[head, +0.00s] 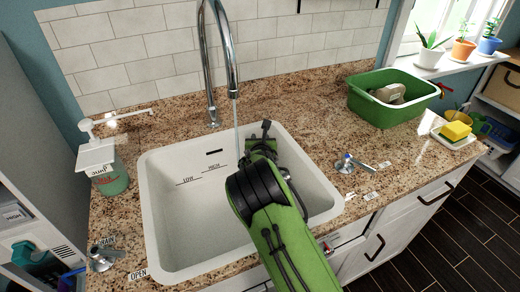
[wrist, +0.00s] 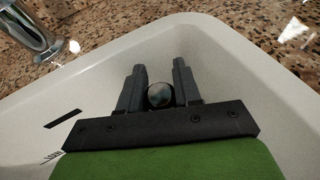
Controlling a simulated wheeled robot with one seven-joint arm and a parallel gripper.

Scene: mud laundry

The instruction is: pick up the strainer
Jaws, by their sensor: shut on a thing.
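The strainer (wrist: 160,95) shows in the wrist view as a small, round, dark, shiny piece between my gripper's two fingers. My gripper (wrist: 159,70) is shut on it, with the pale sink wall behind. In the head view my gripper (head: 264,136) is inside the white sink (head: 185,215), near its back right corner. The strainer cannot be made out there, hidden by my green arm. How far it is above the sink floor is hard to tell.
A chrome faucet (head: 211,60) arches over the sink's back edge. A soap dispenser (head: 105,165) stands left. A green basin (head: 385,100) and a yellow sponge (head: 456,130) on a dish stand right. Metal tap handles (head: 350,164) sit on the granite counter (head: 300,95).

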